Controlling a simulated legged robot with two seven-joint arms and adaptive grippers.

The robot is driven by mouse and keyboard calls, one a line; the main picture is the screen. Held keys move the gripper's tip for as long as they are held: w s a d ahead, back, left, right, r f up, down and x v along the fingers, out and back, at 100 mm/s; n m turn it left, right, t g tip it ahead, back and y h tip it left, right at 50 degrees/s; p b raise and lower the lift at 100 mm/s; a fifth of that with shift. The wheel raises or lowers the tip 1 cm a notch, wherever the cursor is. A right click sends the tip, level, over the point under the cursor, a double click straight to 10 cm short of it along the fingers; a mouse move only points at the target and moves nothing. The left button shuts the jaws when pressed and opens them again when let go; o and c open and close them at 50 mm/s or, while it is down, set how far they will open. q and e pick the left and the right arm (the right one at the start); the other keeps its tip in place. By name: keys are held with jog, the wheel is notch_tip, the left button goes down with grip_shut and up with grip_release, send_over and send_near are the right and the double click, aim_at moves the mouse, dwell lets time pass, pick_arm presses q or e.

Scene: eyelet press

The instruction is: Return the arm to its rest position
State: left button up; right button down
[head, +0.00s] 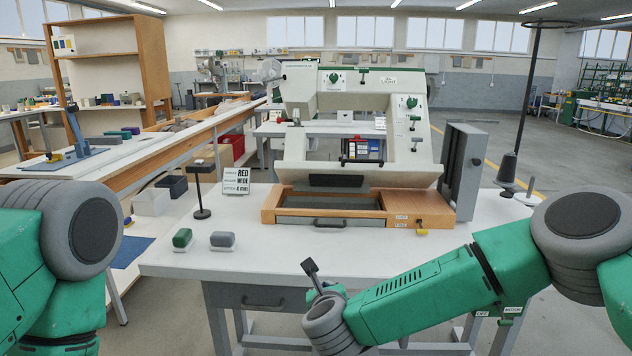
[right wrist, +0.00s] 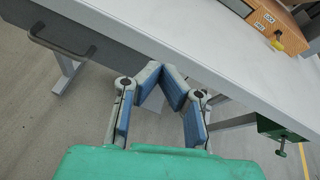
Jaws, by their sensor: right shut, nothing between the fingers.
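My right arm comes in from the right in the head view, and its green forearm reaches in front of the white table (head: 250,262). My right gripper (head: 311,272) is at the table's front edge, left of the middle of the press. In the right wrist view my right gripper (right wrist: 162,72) has its blue-padded fingers shut, tips together, with nothing between them. There it shows in front of the table edge, with floor behind it. Of my left arm only the green and grey upper part shows at the left; its gripper is out of view.
The eyelet press (head: 345,100) stands on the table above a wooden drawer tray (head: 270,208). A motor switch box (right wrist: 280,130) hangs under the table edge.

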jog(key=s+d+f+n+g+y, duration=0.1)
jog(key=s+d+f+n+g, duration=0.25)
jog(key=s+f+n, duration=0.65)
jog(key=s+d+f+n+g+y, duration=0.2)
jog(key=s+d+f+n+g, duration=0.15)
jog(key=s+f+n, duration=0.6)
jog(key=s+d+n+g+h, duration=0.1)
jog(key=s+d+n+g, duration=0.1)
jog(key=s+d+n, duration=0.5)
jog(key=s+d+n+g+h, duration=0.2)
jog(key=s+d+n, duration=0.5)
jog(key=s+d, duration=0.5)
jog(key=s+g, duration=0.1)
jog(key=s, duration=0.3)
jog(key=shift+s+d+f+g, duration=0.2)
jog(key=shift+s+g, duration=0.1)
jog(key=shift+s, duration=0.1)
